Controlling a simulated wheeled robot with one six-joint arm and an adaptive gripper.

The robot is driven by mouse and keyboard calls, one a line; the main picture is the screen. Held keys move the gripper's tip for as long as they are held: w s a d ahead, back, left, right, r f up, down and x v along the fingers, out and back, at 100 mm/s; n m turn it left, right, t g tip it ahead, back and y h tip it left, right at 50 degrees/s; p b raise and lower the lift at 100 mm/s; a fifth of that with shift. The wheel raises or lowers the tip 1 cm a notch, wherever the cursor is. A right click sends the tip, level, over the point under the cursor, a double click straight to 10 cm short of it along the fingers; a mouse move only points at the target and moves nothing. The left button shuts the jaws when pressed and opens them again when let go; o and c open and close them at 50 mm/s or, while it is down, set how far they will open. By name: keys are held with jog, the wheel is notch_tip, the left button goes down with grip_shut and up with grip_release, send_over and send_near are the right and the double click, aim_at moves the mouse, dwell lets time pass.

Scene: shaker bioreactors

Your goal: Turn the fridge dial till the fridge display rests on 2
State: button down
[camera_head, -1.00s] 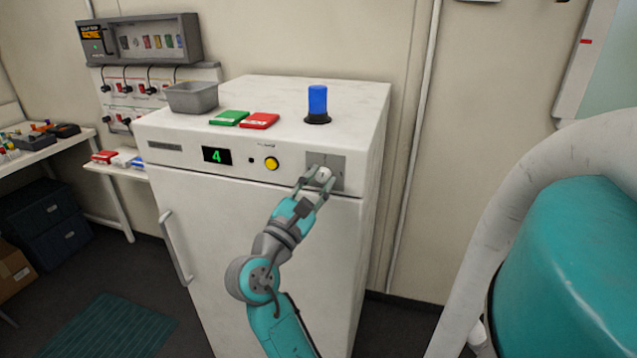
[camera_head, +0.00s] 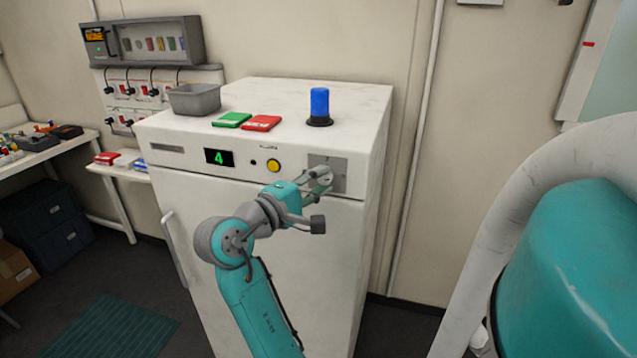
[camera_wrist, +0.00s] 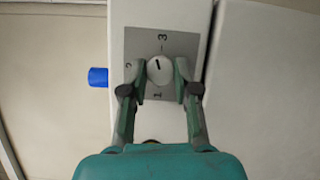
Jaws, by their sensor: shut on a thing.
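The white fridge (camera_head: 270,260) has a front panel with a black display (camera_head: 219,157) that reads a green 4. The fridge dial (camera_wrist: 160,70) is a white round knob with a dark pointer line, on a grey plate (camera_wrist: 184,42). In the wrist view the plate shows a 3 at the top, a 1 at the bottom and a fainter mark on the left. The pointer line is tilted, its upper end leaning left. My gripper (camera_wrist: 161,75) is shut on the dial, one finger on each side. In the head view my gripper (camera_head: 322,182) hides most of the dial.
A yellow button (camera_head: 273,166) sits left of the dial plate. On the fridge top are a blue beacon (camera_head: 319,104), a red block (camera_head: 262,123), a green block (camera_head: 232,120) and a grey tray (camera_head: 194,101). A door handle (camera_head: 174,248) is on the left.

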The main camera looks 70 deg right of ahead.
jog(key=shift+m+t+y, duration=0.4)
jog(key=shift+m+y, duration=0.2)
jog(key=shift+m, duration=0.9)
jog(key=c, duration=0.9)
grip_release()
jog(key=shift+r, duration=0.1)
jog(key=shift+o, duration=0.2)
jog(key=v, duration=1.2)
